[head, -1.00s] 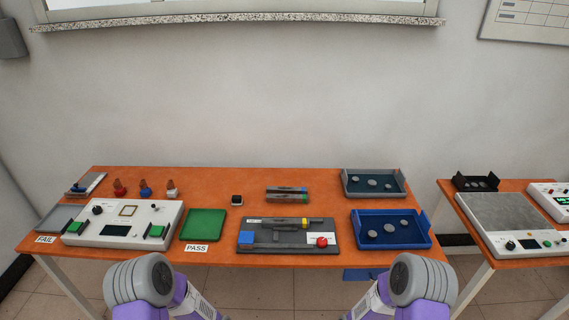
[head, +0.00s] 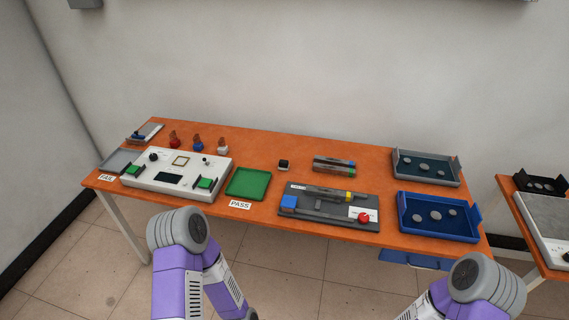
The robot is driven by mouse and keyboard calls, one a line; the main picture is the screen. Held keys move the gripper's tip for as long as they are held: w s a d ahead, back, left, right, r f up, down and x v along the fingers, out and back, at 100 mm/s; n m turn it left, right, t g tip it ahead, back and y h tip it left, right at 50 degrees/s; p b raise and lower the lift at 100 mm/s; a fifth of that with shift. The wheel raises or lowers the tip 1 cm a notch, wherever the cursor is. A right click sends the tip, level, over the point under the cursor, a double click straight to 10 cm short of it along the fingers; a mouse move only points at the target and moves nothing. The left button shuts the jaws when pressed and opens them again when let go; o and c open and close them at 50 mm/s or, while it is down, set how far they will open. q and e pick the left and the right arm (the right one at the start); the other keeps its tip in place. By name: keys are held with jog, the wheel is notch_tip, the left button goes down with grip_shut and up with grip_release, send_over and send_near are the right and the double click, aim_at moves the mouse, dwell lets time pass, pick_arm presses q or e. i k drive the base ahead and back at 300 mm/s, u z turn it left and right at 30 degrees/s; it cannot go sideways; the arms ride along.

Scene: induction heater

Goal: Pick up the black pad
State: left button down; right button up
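A small black block with a pale lower edge (head: 284,165) sits alone on the orange table, behind and to the right of the green tray. It is the closest match to a black pad, but it is too small to tell for certain. My two arms show at the bottom of the head view, on the near side of the table and away from the block. Neither gripper shows in the head view.
The orange table (head: 270,146) holds a white control box (head: 172,178), a green tray (head: 248,184), a fixture board (head: 296,212), a grey tray (head: 426,180) and a blue tray (head: 404,226). Clear tabletop surrounds the black block. Another table stands at the right.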

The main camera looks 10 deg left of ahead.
aim_at(283, 165)
jog(key=z, duration=3.65)
jog(key=k, duration=2.55)
jog(key=u, duration=1.95)
